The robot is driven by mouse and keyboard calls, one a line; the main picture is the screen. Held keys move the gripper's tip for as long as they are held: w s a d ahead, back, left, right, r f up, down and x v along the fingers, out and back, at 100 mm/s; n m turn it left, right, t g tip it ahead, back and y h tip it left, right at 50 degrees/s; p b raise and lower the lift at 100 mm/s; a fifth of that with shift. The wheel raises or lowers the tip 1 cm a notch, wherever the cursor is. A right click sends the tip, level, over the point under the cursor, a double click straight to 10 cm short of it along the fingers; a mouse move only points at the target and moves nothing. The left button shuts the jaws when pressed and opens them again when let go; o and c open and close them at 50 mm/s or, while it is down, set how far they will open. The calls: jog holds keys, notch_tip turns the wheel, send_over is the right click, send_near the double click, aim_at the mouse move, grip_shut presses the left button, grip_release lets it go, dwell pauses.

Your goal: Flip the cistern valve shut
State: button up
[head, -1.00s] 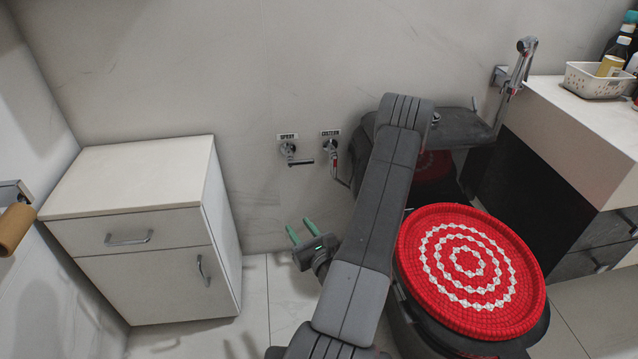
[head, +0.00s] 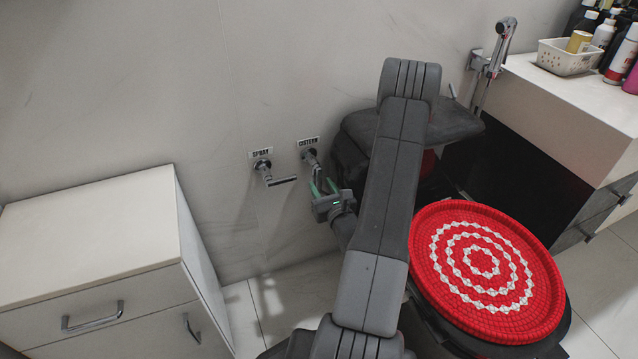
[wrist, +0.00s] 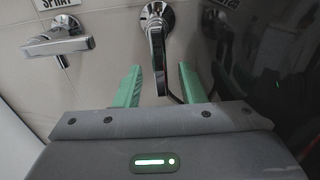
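The cistern valve (head: 309,156) is a chrome fitting on the wall under the "CISTERN" label (head: 308,142). In the wrist view its chrome lever (wrist: 157,50) hangs down from the round valve body. My gripper (head: 324,186) has green fingers and is at the wall just below the valve. In the wrist view my gripper (wrist: 160,76) is open, with one finger on each side of the lever's lower part and a visible gap on both sides. In the head view the lever is largely hidden by the fingers.
The spray valve (head: 264,168) is close on the left, its lever sideways. A white cabinet (head: 90,235) stands at the left. The toilet with a red patterned lid cover (head: 485,270) and dark cistern (head: 455,126) is at the right. A counter holds a white basket (head: 566,58).

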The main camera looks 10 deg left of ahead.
jog(key=shift+x, duration=1.45)
jog(key=shift+c, duration=0.5)
grip_shut()
